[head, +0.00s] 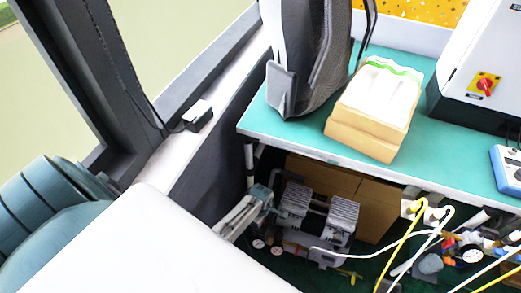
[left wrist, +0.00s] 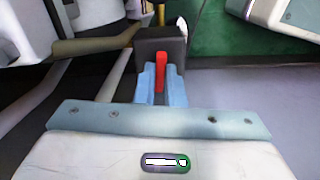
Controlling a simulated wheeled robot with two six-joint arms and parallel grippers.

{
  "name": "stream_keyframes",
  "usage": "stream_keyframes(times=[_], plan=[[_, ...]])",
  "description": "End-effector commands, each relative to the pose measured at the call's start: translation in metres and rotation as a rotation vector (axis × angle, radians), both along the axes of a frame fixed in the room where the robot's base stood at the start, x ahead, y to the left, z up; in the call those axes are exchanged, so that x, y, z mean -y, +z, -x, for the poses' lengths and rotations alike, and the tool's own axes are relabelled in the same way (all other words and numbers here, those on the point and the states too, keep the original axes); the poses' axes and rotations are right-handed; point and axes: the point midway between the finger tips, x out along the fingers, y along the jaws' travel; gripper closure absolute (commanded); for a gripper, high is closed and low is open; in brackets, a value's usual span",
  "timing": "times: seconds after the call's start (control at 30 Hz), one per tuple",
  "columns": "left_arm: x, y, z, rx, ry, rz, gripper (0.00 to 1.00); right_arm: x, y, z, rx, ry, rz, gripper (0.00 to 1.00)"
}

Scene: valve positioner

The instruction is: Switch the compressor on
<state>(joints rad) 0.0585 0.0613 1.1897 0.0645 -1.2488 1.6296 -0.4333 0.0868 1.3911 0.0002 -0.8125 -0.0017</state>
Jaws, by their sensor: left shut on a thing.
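The compressor (head: 318,215), with two silver finned cylinders and small gauges, stands on the floor under the green bench. In the left wrist view a black switch box (left wrist: 174,48) carries a red lever (left wrist: 160,72). My left gripper (left wrist: 160,86) has its light blue fingers on either side of the red lever, right at the front of the box, and is shut on it. In the head view my left gripper (head: 262,197) reaches in at the compressor's left end; the lever cannot be made out there. My right gripper is not in view.
The green bench top (head: 290,130) overhangs the compressor. A cardboard box (head: 375,210) stands behind it. White and yellow hoses (head: 400,243) and gauges lie to the right. A white cabinet with a red rotary switch (head: 485,86) stands on the bench.

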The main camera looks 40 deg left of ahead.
Motion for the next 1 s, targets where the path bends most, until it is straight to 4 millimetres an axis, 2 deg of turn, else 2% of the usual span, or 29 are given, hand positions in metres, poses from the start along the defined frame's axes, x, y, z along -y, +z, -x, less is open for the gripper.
stream_keyframes(times=[0.3,0.5,0.73,1.0], plan=[[0.000,0.004,0.001,-0.004,-0.278,0.001,1.00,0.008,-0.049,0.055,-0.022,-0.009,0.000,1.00],[0.001,0.003,0.001,-0.003,-0.468,0.001,1.00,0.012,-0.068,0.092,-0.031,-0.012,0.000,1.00],[0.001,0.002,0.001,-0.002,-0.687,0.002,1.00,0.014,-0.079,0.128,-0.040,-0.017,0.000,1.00],[0.001,0.002,0.001,-0.002,-0.943,0.002,1.00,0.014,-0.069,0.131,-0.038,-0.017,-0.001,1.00]])
